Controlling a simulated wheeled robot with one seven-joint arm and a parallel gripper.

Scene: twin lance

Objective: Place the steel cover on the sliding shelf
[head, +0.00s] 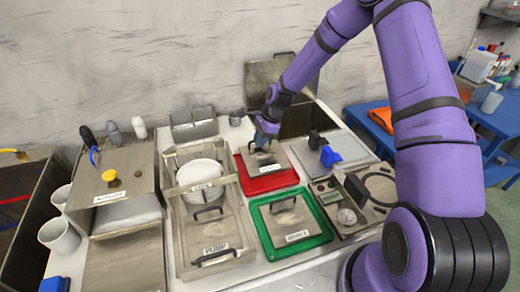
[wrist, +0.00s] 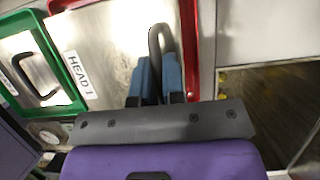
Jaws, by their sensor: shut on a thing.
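My gripper (head: 265,143) is over the red tray (head: 272,184) in the head view. Its blue fingers (wrist: 156,80) are shut on the dark handle (wrist: 158,42) of a flat steel cover (head: 262,166). In the wrist view this cover (wrist: 105,50) bears a label reading HEAD 1. The cover is at the red tray; whether it rests there or is slightly raised I cannot tell. A similar steel cover (head: 290,220) lies in the green tray (head: 327,240). A steel panel (head: 125,265) extends in front of the labelled steel box at left; whether it is the sliding shelf is unclear.
A steel frame with a white round pot (head: 200,175) and a PUMP-labelled plate (head: 215,235) stands left of the trays. White cups (head: 58,236) are at far left. Little bench surface is free.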

